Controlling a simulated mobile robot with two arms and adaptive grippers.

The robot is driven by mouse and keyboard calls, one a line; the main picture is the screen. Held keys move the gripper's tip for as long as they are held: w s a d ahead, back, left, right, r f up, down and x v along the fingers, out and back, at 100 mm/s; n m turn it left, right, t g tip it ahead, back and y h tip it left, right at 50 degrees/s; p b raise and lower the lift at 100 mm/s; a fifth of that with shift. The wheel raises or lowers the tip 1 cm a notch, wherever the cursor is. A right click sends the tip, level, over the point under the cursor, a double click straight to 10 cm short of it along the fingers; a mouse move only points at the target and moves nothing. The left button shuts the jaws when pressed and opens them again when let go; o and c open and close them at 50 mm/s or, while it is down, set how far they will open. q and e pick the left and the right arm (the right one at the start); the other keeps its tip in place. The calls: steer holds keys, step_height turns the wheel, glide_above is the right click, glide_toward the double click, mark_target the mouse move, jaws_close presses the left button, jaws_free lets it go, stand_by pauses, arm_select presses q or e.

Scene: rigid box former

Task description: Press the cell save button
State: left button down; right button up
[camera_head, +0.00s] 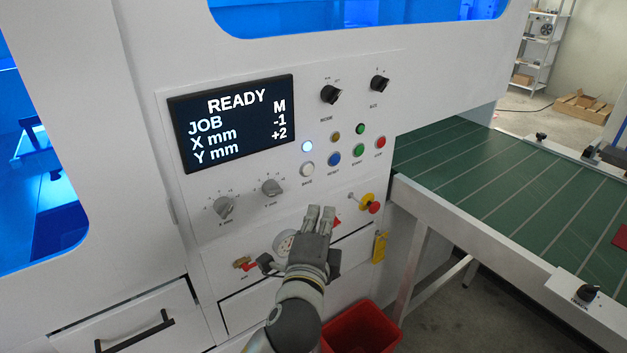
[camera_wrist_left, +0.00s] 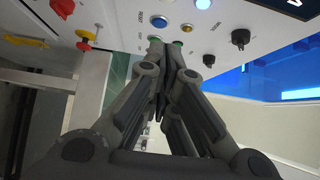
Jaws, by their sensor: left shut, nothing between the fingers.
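The pale save button (camera_head: 307,170) sits at the left end of the lower button row on the white control panel, with a lit white lamp (camera_head: 307,146) above it. At the top edge of the left wrist view the save button (camera_wrist_left: 171,3) shows only in part, near the lamp (camera_wrist_left: 203,4). My left gripper (camera_head: 320,211) is shut and empty, in front of the panel and below the button row in the picture. In the left wrist view its fingers (camera_wrist_left: 168,72) point towards the panel and partly cover the green buttons. My right gripper is not in view.
Close to the save button are a blue button (camera_head: 333,159), a green button (camera_head: 358,150) and a red button (camera_head: 380,142). Grey knobs (camera_head: 272,187) and a red emergency knob (camera_head: 374,207) stick out. The display (camera_head: 232,122) reads READY. A green conveyor (camera_head: 500,180) stands right.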

arm_select(q)
steer(key=shift+w, duration=0.15)
steer(key=p, duration=0.1)
glide_toward(316, 179)
steer(key=d+r, duration=0.4)
steer(key=shift+w+a+p, duration=0.25)
steer(key=shift+w+a, duration=0.1)
steer(key=shift+w, duration=0.35)
steer(key=shift+w+a+p, duration=0.25)
steer(key=shift+w+a, duration=0.1)
steer(key=shift+w, duration=0.3)
steer(key=shift+w+a+p, duration=0.25)
steer(key=shift+w+a, duration=0.1)
steer(key=shift+w, duration=0.35)
